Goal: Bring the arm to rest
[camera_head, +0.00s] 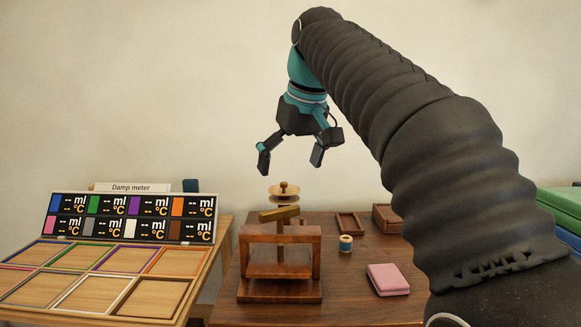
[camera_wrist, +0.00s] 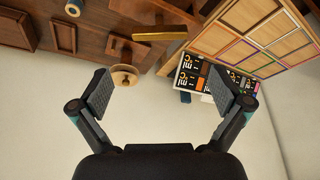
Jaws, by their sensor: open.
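My gripper (camera_head: 290,160) hangs from the arm with its fingers pointing down, above the back of the wooden table. It is open and empty. In the wrist view its two fingers (camera_wrist: 160,100) are spread wide. Below it, in the head view, is a round brass-coloured knob or disc piece (camera_head: 284,190), apart from the fingers. The same round piece shows between and beyond the fingers in the wrist view (camera_wrist: 124,78). My arm covers the right part of the head view.
A wooden stand (camera_head: 280,258) with a brass bar (camera_head: 279,214) is on the table (camera_head: 350,300). A pink box (camera_head: 388,279), a spool (camera_head: 346,243) and a small tray (camera_head: 350,222) lie right of it. The damp meter (camera_head: 130,217) and coloured frames (camera_head: 153,298) are left. Green boxes (camera_head: 560,203) stand far right.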

